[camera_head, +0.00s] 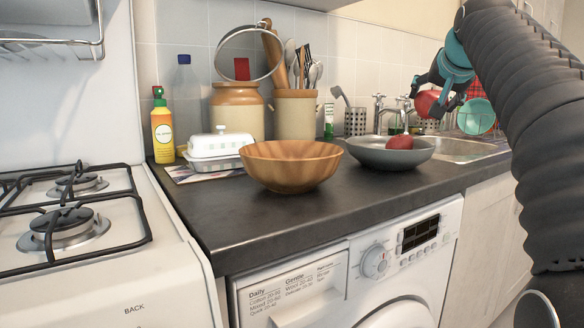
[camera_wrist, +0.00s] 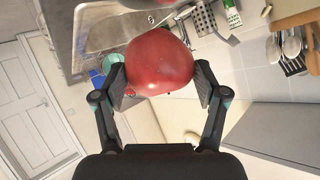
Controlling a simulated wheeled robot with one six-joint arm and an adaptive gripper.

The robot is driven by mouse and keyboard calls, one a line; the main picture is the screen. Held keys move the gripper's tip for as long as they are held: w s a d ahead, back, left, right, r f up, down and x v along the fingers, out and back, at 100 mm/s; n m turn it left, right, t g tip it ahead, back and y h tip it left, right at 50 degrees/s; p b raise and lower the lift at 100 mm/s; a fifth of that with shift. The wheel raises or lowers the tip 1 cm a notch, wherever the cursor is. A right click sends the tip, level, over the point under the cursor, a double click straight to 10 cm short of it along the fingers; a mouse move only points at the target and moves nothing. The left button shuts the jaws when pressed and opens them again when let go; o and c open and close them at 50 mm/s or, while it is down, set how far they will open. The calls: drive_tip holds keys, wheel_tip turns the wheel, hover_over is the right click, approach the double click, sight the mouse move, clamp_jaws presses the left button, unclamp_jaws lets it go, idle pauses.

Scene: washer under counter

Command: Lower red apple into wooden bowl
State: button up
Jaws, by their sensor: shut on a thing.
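My gripper (camera_wrist: 160,85) is shut on a red apple (camera_wrist: 158,60), which sits between its two fingers. In the head view the held apple (camera_head: 427,103) is in the air at the upper right, above and right of the grey bowl. The wooden bowl (camera_head: 290,166) stands on the dark counter at the picture's middle, well left of my gripper. The part of its inside that shows looks empty; its bottom is hidden. A second red apple (camera_head: 399,143) lies in the grey bowl (camera_head: 372,156).
The sink (camera_head: 462,150) and taps are at the right. The counter's front strip (camera_head: 270,215) is clear.

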idle(0.4)
drive_tip(key=s+a+r+p, duration=0.15)
drive_tip(key=s+a, duration=0.25)
drive_tip(key=a, duration=0.4)
drive_tip(key=s+a+r, duration=0.2)
drive_tip(key=s+a, duration=0.1)
drive_tip(key=a, duration=0.5)
drive_tip(key=s+a+f+b, duration=0.1)
drive_tip(key=s+a+f, duration=0.1)
drive_tip(key=a, duration=0.6)
drive_tip(key=s+a+f+b, duration=0.2)
drive_tip(key=s+a, duration=0.3)
drive_tip(key=a, duration=0.3)
drive_tip(key=shift+s+a, duration=0.25)
drive_tip(key=shift+w+f, duration=0.1)
drive_tip(key=shift+w+d, duration=0.1)
drive_tip(key=shift+w, duration=0.45)
drive_tip(key=shift+f, duration=0.1)
drive_tip(key=shift+f+b, duration=2.05)
drive_tip(key=shift+f, duration=0.3)
